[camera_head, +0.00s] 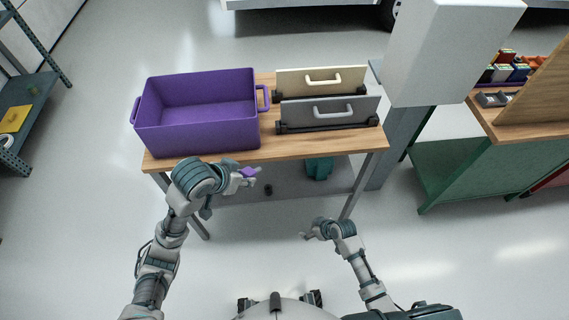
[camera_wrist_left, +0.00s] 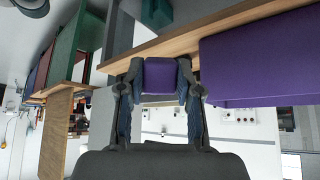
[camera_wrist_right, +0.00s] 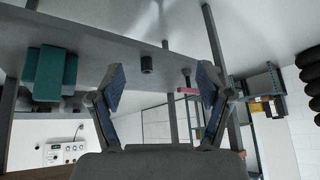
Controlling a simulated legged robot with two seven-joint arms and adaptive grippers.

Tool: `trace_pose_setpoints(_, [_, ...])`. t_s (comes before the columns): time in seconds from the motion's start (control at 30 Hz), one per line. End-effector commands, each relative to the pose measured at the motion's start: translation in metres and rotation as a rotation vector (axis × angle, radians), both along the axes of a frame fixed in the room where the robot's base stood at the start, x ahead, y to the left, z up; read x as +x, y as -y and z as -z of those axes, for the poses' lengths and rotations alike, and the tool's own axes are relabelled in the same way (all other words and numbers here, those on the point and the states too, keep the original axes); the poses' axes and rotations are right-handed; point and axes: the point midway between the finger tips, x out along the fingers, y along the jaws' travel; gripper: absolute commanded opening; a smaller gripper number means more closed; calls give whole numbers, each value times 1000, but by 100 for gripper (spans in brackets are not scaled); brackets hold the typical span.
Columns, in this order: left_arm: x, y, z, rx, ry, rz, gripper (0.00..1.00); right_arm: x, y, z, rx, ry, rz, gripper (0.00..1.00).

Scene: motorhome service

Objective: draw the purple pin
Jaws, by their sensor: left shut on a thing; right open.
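A small purple piece, likely the purple pin (camera_head: 249,173), is in my left gripper (camera_head: 246,176), just off the front edge of the wooden table. In the left wrist view the purple piece (camera_wrist_left: 160,77) sits between both fingers of the left gripper (camera_wrist_left: 160,88), which is shut on it. How far the piece extends past the fingers is hidden. My right gripper (camera_head: 306,235) is open and empty, in front of the table and lower right. In the right wrist view the right gripper (camera_wrist_right: 158,90) has its fingers wide apart with nothing between them.
The table (camera_head: 290,149) holds a purple crate (camera_head: 200,130) on the left and two panels with handles, beige (camera_head: 290,80) and grey (camera_head: 300,113), on the right. A teal object (camera_head: 319,168) is under the table. A green workbench (camera_head: 470,165) stands right. The front floor is clear.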

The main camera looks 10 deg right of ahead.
Motion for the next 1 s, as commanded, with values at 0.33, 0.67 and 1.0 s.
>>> trace_pose_setpoints(0.33, [-1, 0, 0, -1, 1, 0, 0, 82, -56, -210, 73, 392, -516, 78])
trace_pose_setpoints(0.67, [-1, 0, -1, 0, 1, -1, 0, 53, -93, -379, 14, 776, -1079, 78])
trace_pose_setpoints(1.0, [-1, 0, 0, -1, 1, 0, 0, 31, -110, -412, -21, 890, -1268, 78])
